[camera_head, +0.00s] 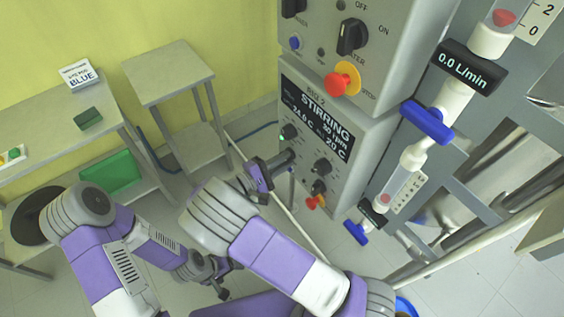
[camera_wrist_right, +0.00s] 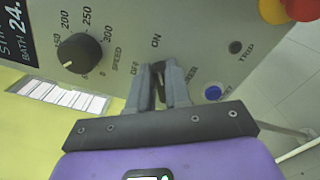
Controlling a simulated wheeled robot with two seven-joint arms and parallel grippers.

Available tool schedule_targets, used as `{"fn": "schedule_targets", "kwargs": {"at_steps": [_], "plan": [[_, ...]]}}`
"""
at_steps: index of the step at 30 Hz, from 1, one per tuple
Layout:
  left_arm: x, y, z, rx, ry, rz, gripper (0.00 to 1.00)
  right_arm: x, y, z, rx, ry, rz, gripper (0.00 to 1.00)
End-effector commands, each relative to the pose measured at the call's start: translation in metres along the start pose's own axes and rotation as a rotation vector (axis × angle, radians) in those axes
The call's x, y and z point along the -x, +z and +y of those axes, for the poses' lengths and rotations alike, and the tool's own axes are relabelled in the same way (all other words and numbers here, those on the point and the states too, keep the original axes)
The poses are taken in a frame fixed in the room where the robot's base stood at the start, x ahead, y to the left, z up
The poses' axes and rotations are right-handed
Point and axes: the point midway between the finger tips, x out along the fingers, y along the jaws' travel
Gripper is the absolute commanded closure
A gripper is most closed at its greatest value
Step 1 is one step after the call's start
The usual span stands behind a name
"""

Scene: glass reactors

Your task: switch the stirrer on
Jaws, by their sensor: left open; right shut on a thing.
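The stirrer's control box (camera_head: 354,151) stands in the middle right of the head view, with a dark display (camera_head: 318,122) that reads STIRRING. In the right wrist view a small dark switch knob (camera_wrist_right: 159,94) sits on the grey panel between OFF and ON labels. My right gripper (camera_wrist_right: 160,72) is shut on this knob, its fingers hiding most of it, so I cannot tell which way it points. In the head view my right gripper (camera_head: 283,160) is at the box's front face. My left gripper (camera_head: 222,281) is open and empty, low over the floor.
A red and yellow stop knob (camera_head: 342,79) is on the upper box. Flow tubes (camera_head: 440,110) stand right. Tables (camera_head: 165,75) are at the left.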

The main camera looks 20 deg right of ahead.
Motion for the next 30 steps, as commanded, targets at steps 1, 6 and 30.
{"fn": "schedule_targets", "kwargs": {"at_steps": [1,6,30], "plan": [[-0.0015,-0.0001,-0.0006,0.0,0.0,0.0,0.22,0.0008,-0.0008,-0.0014,-0.011,-0.001,0.003,1.0],[-0.0026,-0.0001,-0.0009,0.0,0.0,0.0,0.22,0.0007,-0.0006,-0.0015,-0.037,-0.001,0.003,1.0],[-0.0025,-0.0001,-0.0009,0.0,0.0,0.0,0.22,0.0002,-0.0002,-0.001,-0.042,-0.001,0.001,0.56]]}}
